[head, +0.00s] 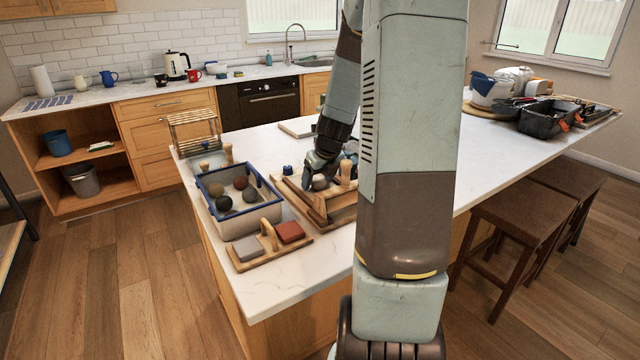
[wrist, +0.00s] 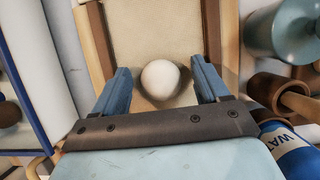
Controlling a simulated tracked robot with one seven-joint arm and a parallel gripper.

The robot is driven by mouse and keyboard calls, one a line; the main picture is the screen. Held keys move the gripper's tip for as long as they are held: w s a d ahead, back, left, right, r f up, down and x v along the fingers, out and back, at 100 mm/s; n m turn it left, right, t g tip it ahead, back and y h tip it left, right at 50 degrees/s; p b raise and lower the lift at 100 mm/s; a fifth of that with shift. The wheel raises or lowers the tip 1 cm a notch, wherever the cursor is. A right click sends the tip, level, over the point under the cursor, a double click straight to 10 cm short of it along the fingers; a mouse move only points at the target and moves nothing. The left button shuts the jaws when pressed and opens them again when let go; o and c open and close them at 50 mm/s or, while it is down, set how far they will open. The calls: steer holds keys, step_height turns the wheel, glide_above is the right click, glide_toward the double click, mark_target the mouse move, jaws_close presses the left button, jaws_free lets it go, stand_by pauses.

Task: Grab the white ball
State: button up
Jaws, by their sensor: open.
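The white ball (wrist: 161,80) lies on a cream surface in a wooden-sided tray (wrist: 222,40) in the wrist view. My gripper (wrist: 162,88) is open, with one blue finger on each side of the ball and a gap on both sides. In the head view my gripper (head: 319,172) is low over the wooden tray (head: 318,212) on the island counter.
A blue-rimmed bin (head: 236,226) with several dark balls stands left of the tray. A wooden board (head: 270,250) with grey and red blocks lies in front. In the wrist view, a blue labelled bottle (wrist: 287,148) and wooden-handled tools are close on the right.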

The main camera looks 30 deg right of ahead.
steer(key=c, duration=1.1)
steer(key=shift+r, duration=0.15)
